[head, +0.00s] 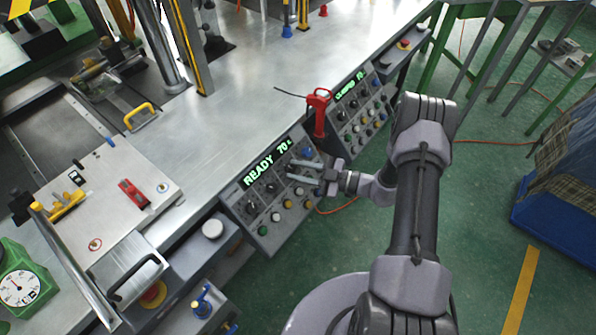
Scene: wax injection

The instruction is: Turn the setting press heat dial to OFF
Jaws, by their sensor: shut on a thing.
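A grey control panel (270,233) on the bench front has a green display (266,163) reading "READY 70" and rows of dark dials and coloured buttons. My gripper (290,171) reaches in from the right to this panel. Its two fingers are shut on a small dial on the panel's right side, just below the display. The fingers mostly cover that dial, so its pointer and markings cannot be read. The labels on the panel are too small to read, so I cannot tell where OFF is.
A second panel (352,108) with a lit green display stands to the upper right. A red-handled tool (318,112) stands upright between the panels, close to my gripper.

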